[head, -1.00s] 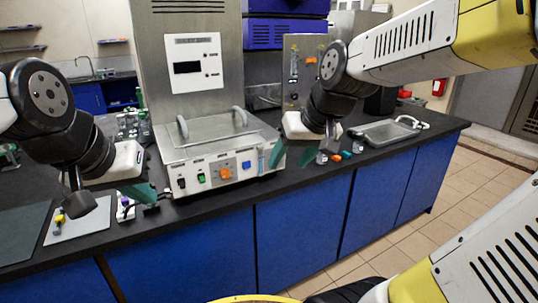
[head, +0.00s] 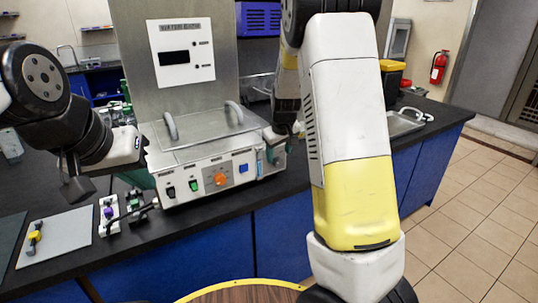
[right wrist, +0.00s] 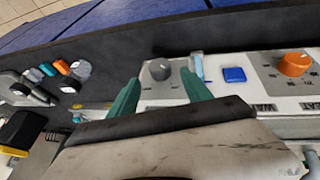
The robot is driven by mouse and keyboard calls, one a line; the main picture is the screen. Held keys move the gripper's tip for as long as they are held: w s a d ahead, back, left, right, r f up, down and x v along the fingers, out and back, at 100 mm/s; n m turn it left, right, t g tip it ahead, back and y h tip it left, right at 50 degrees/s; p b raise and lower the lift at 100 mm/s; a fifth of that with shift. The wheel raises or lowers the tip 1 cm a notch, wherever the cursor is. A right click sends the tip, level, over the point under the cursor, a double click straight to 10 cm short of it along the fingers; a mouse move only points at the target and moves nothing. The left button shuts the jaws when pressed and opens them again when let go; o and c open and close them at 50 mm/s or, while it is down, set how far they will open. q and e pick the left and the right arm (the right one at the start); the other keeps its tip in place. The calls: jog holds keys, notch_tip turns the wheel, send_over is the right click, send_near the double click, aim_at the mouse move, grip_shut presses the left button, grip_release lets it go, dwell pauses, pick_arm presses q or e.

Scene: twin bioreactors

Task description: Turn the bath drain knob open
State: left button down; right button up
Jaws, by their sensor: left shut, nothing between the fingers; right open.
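The bath (head: 215,150) is a pale metal box with a lidded top and a front control panel. An orange knob (head: 220,179) sits mid-panel and also shows in the right wrist view (right wrist: 294,64). A grey round knob (right wrist: 158,69) sits at the panel's right end. I cannot read which knob is the drain. My right gripper (right wrist: 160,78) is open, its teal fingers on either side of the grey knob; contact is unclear. In the head view its fingers partly hide that end of the panel. My left gripper (head: 138,178) is shut and empty, left of the bath.
A blue button (head: 243,168) and a green switch (head: 194,185) are on the panel. Small valves (head: 110,215) and a grey mat (head: 55,235) lie left on the black counter. A metal sink (head: 400,124) is at the right. My right arm hides the counter between.

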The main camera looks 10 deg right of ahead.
aim_at(278, 159)
jog(key=shift+x, duration=2.35)
jog(key=shift+c, duration=0.4)
grip_shut()
